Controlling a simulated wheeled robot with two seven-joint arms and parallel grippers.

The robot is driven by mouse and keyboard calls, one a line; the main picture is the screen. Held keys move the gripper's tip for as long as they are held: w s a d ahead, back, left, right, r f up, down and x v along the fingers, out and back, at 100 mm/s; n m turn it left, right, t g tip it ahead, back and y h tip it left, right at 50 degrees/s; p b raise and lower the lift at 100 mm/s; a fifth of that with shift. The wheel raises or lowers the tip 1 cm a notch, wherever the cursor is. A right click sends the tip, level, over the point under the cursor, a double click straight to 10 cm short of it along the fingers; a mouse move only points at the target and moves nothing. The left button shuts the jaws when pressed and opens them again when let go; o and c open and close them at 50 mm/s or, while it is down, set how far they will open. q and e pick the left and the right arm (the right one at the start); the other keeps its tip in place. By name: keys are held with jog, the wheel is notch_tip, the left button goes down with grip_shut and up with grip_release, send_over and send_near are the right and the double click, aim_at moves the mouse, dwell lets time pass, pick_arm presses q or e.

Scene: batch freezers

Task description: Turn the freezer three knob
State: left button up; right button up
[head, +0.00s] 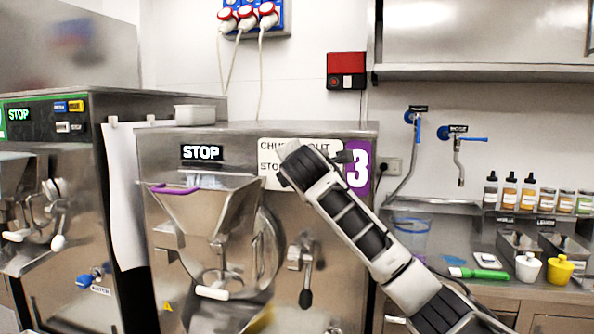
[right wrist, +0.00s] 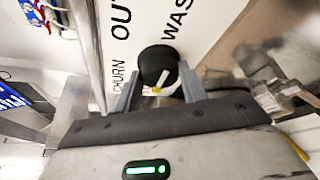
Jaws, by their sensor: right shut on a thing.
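Freezer three (head: 345,235) is the steel machine in the middle of the head view, with a purple "3" label (head: 358,178) and a lit STOP display (head: 202,152). My right arm reaches up from the lower right to its white control label (head: 272,152), covering part of it. The knob is hidden there in the head view. In the right wrist view the black round knob (right wrist: 158,62) with a white pointer mark sits between the fingers of my right gripper (right wrist: 156,82), which is shut on it. "OUT", "CHURN" and "WAS" lettering shows around it. My left gripper is out of view.
Freezer three's hopper (head: 205,205) and a black-handled lever (head: 305,298) are on its front, below the arm. Another freezer (head: 85,200) stands at left.

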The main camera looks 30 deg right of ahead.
jog(key=shift+d+r, duration=0.3)
jog(key=shift+r, duration=0.15)
jog(key=o, duration=0.9)
jog(key=shift+o, duration=0.4)
jog(key=shift+w+f, duration=0.15)
jog(key=shift+f, duration=0.15)
jog(key=shift+a, duration=0.1)
pick_arm(q)
jog(key=b, duration=0.1)
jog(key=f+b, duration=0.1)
jog(key=b, duration=0.1)
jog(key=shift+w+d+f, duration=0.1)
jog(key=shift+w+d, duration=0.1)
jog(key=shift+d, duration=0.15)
pick_arm(e)
jog(key=v, duration=1.6)
jog(key=shift+f, duration=0.15)
